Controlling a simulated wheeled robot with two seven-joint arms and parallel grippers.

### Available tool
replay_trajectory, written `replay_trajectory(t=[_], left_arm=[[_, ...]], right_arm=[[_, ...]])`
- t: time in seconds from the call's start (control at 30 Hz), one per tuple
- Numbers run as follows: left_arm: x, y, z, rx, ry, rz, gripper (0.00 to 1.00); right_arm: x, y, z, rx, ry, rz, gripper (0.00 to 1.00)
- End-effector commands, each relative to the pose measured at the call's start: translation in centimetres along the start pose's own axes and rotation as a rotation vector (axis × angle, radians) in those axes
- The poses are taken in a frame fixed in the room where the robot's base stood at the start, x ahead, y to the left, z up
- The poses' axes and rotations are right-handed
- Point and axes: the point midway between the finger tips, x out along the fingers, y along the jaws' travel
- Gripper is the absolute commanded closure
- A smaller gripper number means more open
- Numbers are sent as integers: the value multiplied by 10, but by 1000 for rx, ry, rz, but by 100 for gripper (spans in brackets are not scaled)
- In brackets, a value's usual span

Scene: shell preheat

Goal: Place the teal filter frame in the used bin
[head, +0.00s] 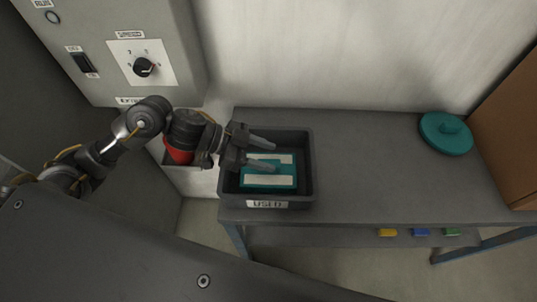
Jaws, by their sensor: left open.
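The teal filter frame (283,182), with pale strips on it, lies inside the dark grey used bin (308,165). The bin stands at the left end of the grey table and has a "USED" label on its front. My left gripper (268,153) is open over the left part of the bin, with its fingers pointing right above the frame. The fingers cover part of the frame, and I cannot tell whether they touch it. My right gripper is not in view.
The table (370,165) is clear between bin and lid. A grey control panel (130,50) with a dial stands at the upper left. A red object (178,152) shows beneath my left arm.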

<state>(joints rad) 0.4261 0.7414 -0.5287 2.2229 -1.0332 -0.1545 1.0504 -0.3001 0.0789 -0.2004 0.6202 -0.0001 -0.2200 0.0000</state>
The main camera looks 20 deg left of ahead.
Motion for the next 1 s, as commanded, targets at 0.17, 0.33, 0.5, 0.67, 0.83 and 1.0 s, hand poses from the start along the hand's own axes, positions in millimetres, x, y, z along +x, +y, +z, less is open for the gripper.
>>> replay_trajectory(t=[0.17, 0.33, 0.5, 0.67, 0.83, 1.0], left_arm=[[-45, 0, -4, -3, -6, 0, 53], [-78, 0, -3, -1, -5, -1, 53], [-99, 0, -2, -1, -3, 0, 53], [-106, 0, -1, 0, -1, 1, 53], [-107, 0, -1, 1, 0, 1, 53], [-106, 0, -1, 1, 0, 1, 53]], right_arm=[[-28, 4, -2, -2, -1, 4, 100], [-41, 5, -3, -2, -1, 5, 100], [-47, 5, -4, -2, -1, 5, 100], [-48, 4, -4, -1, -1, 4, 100], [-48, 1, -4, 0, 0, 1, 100], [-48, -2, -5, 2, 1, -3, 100]])
